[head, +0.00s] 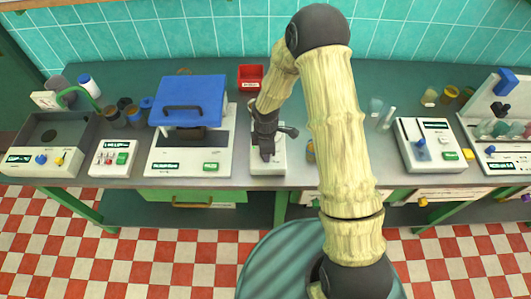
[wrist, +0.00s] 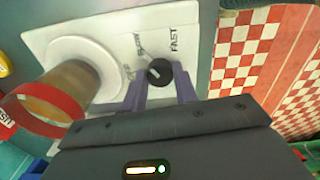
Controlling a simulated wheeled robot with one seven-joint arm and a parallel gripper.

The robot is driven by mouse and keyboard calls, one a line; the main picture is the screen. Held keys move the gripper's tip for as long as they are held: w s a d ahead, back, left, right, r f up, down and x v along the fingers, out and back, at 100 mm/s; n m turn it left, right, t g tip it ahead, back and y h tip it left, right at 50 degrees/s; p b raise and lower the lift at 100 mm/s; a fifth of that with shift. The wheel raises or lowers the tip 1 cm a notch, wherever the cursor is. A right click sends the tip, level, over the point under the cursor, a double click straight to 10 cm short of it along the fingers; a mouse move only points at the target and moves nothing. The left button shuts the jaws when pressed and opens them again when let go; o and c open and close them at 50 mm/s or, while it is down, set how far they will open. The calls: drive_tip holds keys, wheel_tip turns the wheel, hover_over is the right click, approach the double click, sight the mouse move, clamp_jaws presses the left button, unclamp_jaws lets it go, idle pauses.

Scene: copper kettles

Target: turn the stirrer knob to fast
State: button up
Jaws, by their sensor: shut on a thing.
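The stirrer (wrist: 50,30) is a white unit with a round plate, and its white casing shows below my gripper in the head view (head: 268,168). Its black knob (wrist: 160,71) has a short white mark. Lettering beside it reads FAST and SLOW, with a third, partly legible label at the left. The mark does not clearly line up with FAST; its exact setting is hard to tell. My gripper (wrist: 161,88) has its two purple fingers on either side of the knob, shut on it. In the head view my gripper (head: 266,152) hides the knob.
A beaker (wrist: 50,98) with a red rim and amber contents stands on the round plate, close to my gripper. A blue-lidded device (head: 188,100) stands left of the stirrer, and a red bin (head: 250,76) behind it. The bench's front edge is close.

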drive_tip(key=m+b, duration=0.2)
drive_tip(key=m, duration=0.4)
drive_tip(key=shift+m+b, duration=0.3)
drive_tip(key=m+b, duration=0.1)
drive_tip(key=m, duration=0.5)
drive_tip(key=shift+b, duration=0.4)
drive_tip(key=o, duration=1)
wheel_tip(320, 180, up, 18)
drive_tip(key=shift+f+b, duration=0.25)
drive_tip(key=shift+b, duration=0.75)
